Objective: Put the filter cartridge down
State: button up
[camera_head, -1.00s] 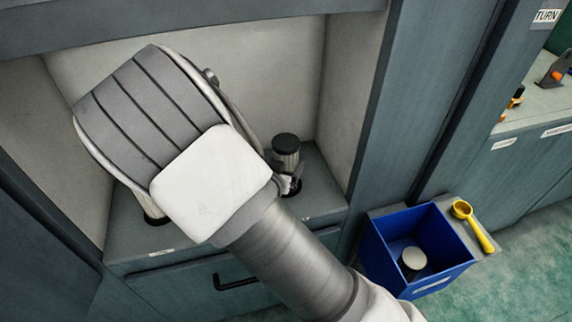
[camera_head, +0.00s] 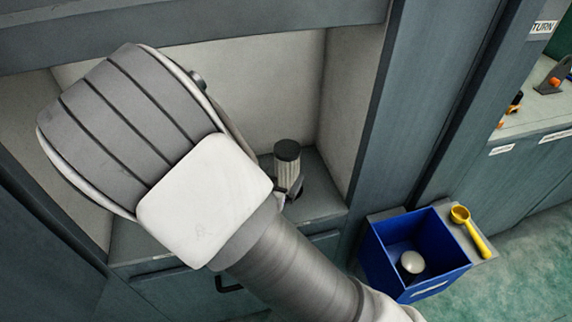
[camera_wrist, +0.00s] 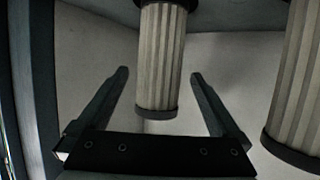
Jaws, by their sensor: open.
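A pleated, pale filter cartridge (camera_head: 287,168) with a black cap stands upright on the bay's shelf, just right of my wrist in the head view. In the wrist view, a pleated cartridge (camera_wrist: 160,58) with dark end caps appears between the two fingers of my gripper (camera_wrist: 158,76). The fingers are open, with a gap on each side of it. A second pleated cartridge (camera_wrist: 297,85) is at the right edge of the wrist view, outside the fingers. My arm hides most of my gripper and the shelf's left part in the head view.
A blue bin (camera_head: 372,258) with a white-topped round item (camera_head: 411,262) inside stands to the lower right. A yellow scoop-like tool (camera_head: 470,232) lies beside it. The bay's side wall (camera_head: 350,110) rises close to the right of the standing cartridge.

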jog(key=p+v, duration=0.2)
jog(key=v, duration=0.5)
notch_tip(320, 180, up, 13)
jog(key=n+g+y, duration=0.1)
jog(key=g+y, duration=0.4)
jog(key=y, duration=0.3)
jog(key=s+d+r+n+g+h, duration=0.1)
jog(key=s+d+r+h, duration=0.1)
jog(key=s+d+r, duration=0.2)
jog(key=s+d+r+n+g+h, duration=0.1)
jog(key=s+d+r, duration=0.3)
jog(key=s+d, duration=0.6)
jog(key=d, duration=0.4)
jog(key=shift+r+n+h, duration=0.2)
jog(key=shift+n+h, duration=0.1)
jog(key=shift+h, duration=0.1)
jog(key=shift+a+r, duration=0.1)
